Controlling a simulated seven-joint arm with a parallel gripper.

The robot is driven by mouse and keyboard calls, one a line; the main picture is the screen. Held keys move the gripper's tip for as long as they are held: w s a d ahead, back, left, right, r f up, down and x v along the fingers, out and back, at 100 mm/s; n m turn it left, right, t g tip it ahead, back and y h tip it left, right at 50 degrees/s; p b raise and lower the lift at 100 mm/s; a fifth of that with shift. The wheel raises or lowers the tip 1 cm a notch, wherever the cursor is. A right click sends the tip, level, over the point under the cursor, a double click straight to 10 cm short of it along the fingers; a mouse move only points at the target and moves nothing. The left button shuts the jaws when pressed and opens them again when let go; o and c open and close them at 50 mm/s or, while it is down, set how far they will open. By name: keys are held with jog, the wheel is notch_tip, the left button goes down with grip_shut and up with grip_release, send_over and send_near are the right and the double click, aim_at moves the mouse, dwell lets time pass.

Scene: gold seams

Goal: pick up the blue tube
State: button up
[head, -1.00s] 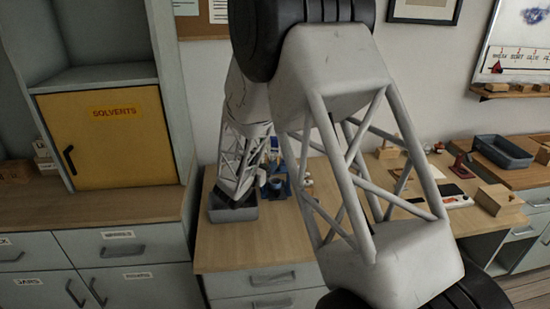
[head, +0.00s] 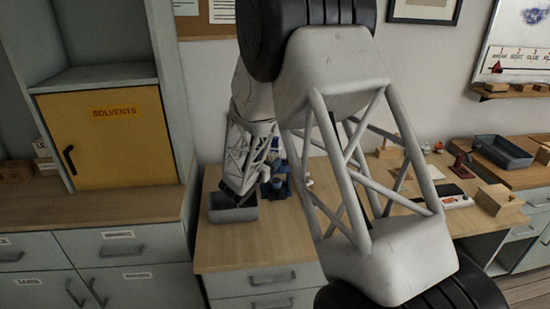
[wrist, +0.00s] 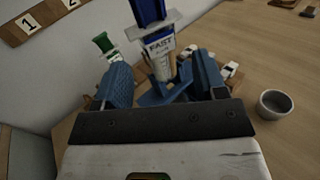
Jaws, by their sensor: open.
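The blue tube (wrist: 160,48), with a blue top and a white label reading FAST, stands ahead of my gripper in the wrist view. It appears between the two blue fingers of my gripper (wrist: 163,74), which are spread apart. I cannot tell how deep between them it is, and its lower part is partly hidden by blue parts. The tube cannot be made out clearly there.
A green-topped tube (wrist: 104,46) stands left of the blue one. A grey cup (wrist: 273,105) is on the wooden bench to the right. A grey bin (head: 232,213) sits at the bench's left, with a blue item (head: 278,184) beside it. The front of the bench is clear.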

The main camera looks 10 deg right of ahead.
aim_at(275, 154)
jog(key=shift+x, duration=2.65)
jog(key=c, duration=1.1)
jog(key=shift+r, duration=0.1)
